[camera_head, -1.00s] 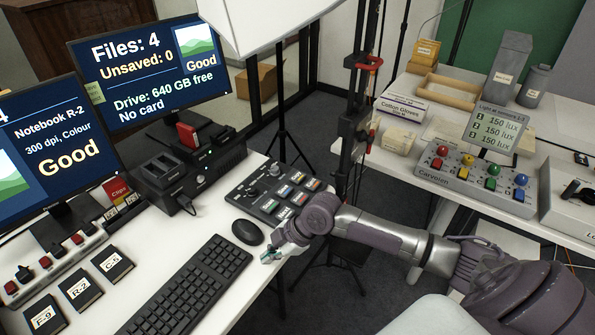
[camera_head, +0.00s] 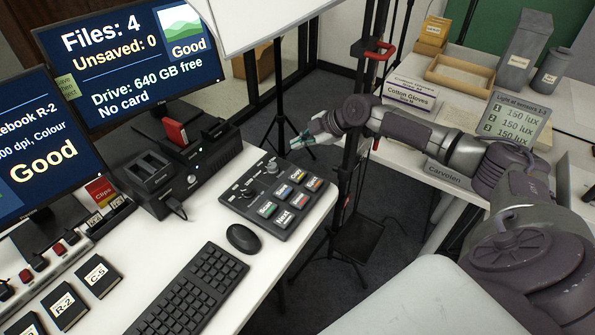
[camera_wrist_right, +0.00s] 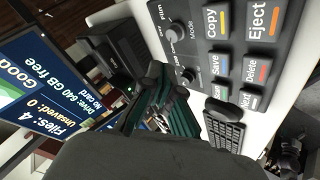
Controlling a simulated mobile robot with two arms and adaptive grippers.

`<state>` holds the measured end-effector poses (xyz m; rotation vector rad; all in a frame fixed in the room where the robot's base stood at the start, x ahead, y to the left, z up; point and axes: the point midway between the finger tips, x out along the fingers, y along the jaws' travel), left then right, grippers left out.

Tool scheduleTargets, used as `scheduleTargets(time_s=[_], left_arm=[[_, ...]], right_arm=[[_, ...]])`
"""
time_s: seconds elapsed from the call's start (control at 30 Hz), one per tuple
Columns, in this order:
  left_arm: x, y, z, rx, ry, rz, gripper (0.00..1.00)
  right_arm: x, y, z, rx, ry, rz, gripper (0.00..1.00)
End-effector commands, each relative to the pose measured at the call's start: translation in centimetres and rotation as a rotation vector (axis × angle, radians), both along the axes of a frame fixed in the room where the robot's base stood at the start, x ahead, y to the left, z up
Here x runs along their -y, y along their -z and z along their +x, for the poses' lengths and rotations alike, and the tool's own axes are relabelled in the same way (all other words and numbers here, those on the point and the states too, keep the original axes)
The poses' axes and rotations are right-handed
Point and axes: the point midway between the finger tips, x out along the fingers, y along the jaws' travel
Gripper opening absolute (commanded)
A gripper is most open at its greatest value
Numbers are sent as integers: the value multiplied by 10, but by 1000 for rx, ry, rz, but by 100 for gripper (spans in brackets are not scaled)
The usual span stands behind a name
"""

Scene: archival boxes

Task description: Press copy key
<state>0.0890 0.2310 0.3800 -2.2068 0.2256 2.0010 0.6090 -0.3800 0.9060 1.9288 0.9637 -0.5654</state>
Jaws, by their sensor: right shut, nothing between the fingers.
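The dark key panel (camera_head: 245,193) lies at the right edge of the white desk, with several labelled keys and knobs. Its Copy key (camera_head: 297,175) has a yellow stripe and sits in the far row beside the orange-striped Eject key (camera_head: 314,184). In the right wrist view the Copy key (camera_wrist_right: 215,22) is at the top, readable and uncovered. My right gripper (camera_head: 297,144) is shut and empty, appearing above the panel's far right corner in the head view, apart from the keys. Its fingers (camera_wrist_right: 165,115) show in the wrist view. My left gripper is not in view.
A mouse (camera_head: 243,238) and keyboard (camera_head: 190,292) lie in front of the panel. A black dock with a red card (camera_head: 176,132) stands left. A tall dark stand (camera_head: 350,170) is close by my right arm. Two monitors stand behind.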

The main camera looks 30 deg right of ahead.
Motion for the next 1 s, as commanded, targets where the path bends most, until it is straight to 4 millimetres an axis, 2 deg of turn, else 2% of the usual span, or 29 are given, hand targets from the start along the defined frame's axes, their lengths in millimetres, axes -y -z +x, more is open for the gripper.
scheduleTargets(time_s=[0.27,0.47,0.87,1.0], left_arm=[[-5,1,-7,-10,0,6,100],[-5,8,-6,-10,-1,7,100],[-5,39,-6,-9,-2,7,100],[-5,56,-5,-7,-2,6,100]], right_arm=[[0,1,0,-1,0,-1,0],[0,11,-1,-3,0,0,0],[0,64,-1,-3,1,0,0],[0,83,0,-2,1,0,0]])
